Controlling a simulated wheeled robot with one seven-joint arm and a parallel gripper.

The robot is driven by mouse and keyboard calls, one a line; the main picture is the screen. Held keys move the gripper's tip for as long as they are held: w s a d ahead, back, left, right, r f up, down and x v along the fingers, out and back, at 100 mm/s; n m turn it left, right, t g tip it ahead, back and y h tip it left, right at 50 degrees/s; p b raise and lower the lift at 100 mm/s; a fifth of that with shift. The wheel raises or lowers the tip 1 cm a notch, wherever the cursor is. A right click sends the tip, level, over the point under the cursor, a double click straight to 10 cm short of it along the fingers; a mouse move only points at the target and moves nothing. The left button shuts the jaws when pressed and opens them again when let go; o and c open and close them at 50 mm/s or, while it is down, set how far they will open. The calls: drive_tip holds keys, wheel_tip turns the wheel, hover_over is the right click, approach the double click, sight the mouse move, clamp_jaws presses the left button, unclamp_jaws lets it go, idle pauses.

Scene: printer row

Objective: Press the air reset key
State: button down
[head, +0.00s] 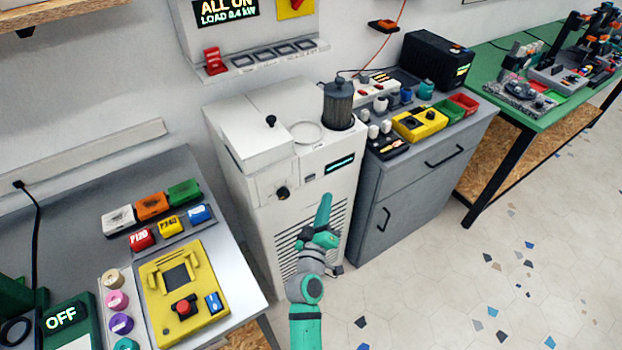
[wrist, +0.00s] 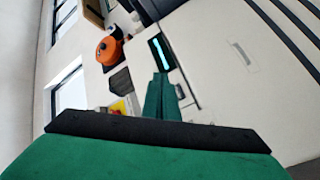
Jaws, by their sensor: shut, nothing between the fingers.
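A white cabinet (head: 330,190) stands in the middle of the head view. Its front face carries a dark display with a lit cyan bar (head: 340,163), a small plate (head: 310,178) left of it and a black knob (head: 283,193). No label reading air reset is legible, so I cannot tell which part is the key. My gripper (head: 325,200) is shut and empty in front of the cabinet's face, below the display. In the wrist view my gripper's fingers (wrist: 160,82) point at the pale face just below the cyan display (wrist: 160,52); contact cannot be told.
A grey bench (head: 185,165) with coloured blocks and a yellow control box (head: 182,290) is at left. A grey drawer cabinet (head: 420,180) stands right of the white cabinet. A dark canister (head: 339,105) stands on top of the white cabinet. The floor at right is clear.

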sight(310, 178)
drive_tip(key=shift+w+a, duration=0.85)
drive_tip(key=shift+w, duration=0.25)
drive_tip(key=shift+w+a, duration=0.85)
drive_tip(key=shift+w, duration=0.25)
drive_tip(key=shift+w, duration=0.15)
drive_tip(key=shift+d, duration=0.15)
drive_tip(key=shift+a, duration=0.2)
drive_tip(key=shift+d, duration=0.15)
